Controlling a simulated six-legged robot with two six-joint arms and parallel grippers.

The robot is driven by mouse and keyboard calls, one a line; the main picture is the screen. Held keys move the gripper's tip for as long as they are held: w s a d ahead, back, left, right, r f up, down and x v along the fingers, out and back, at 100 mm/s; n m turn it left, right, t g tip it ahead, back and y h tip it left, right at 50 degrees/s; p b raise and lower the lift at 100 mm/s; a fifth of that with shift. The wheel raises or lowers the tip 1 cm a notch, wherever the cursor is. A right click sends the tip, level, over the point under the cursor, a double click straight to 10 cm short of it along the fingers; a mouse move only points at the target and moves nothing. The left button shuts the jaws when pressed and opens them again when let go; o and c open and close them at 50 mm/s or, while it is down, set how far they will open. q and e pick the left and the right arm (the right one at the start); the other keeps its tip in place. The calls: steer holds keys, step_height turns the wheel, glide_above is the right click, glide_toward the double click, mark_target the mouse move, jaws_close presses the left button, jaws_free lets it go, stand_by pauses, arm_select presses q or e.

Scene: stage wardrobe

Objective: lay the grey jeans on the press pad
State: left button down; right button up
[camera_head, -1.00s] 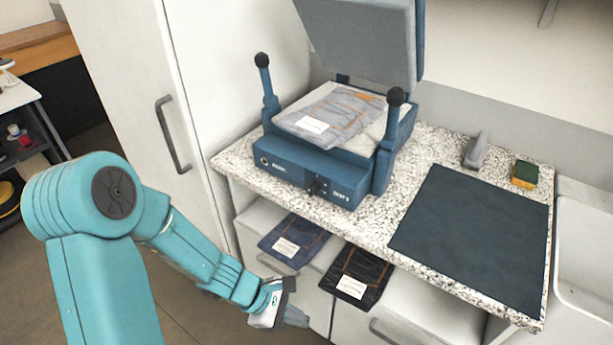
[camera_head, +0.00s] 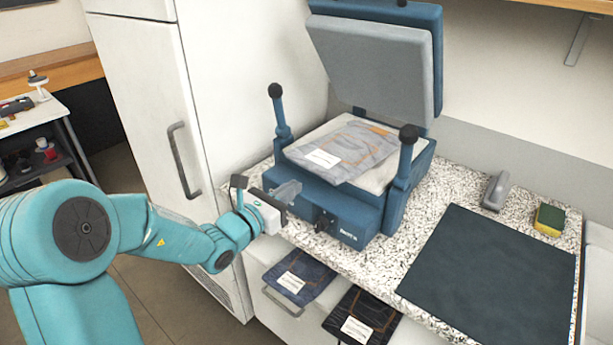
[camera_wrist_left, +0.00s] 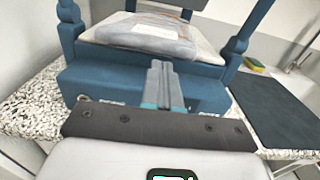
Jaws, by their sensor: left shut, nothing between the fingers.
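The grey jeans (camera_head: 348,150) lie folded on the pale press pad (camera_head: 381,176) of the blue press, with a white label and orange stitching on top. They also show in the left wrist view (camera_wrist_left: 150,36), where the pad (camera_wrist_left: 205,55) spreads out beneath them. The lid (camera_head: 375,65) of the press is raised. My left gripper (camera_head: 288,190) is shut and empty in front of the press body, apart from the jeans and lower than them. In the left wrist view its closed fingers (camera_wrist_left: 161,85) point at the press. My right gripper is in neither view.
A dark mat (camera_head: 495,270), a grey tool (camera_head: 496,190) and a sponge (camera_head: 549,218) are at right. Two upright handles flank the pad.

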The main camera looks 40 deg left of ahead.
mark_target(314, 173)
arm_select(q)
steer(key=shift+w+d+p, duration=0.2)
steer(key=shift+w+p, duration=0.25)
steer(key=shift+w, duration=2.2)
steer(key=shift+w+f+b, duration=0.1)
steer(key=shift+w+b, duration=0.3)
steer(key=shift+w, duration=0.1)
steer(key=shift+w+d, duration=0.15)
steer(key=shift+w, duration=0.75)
steer(key=shift+s, duration=0.2)
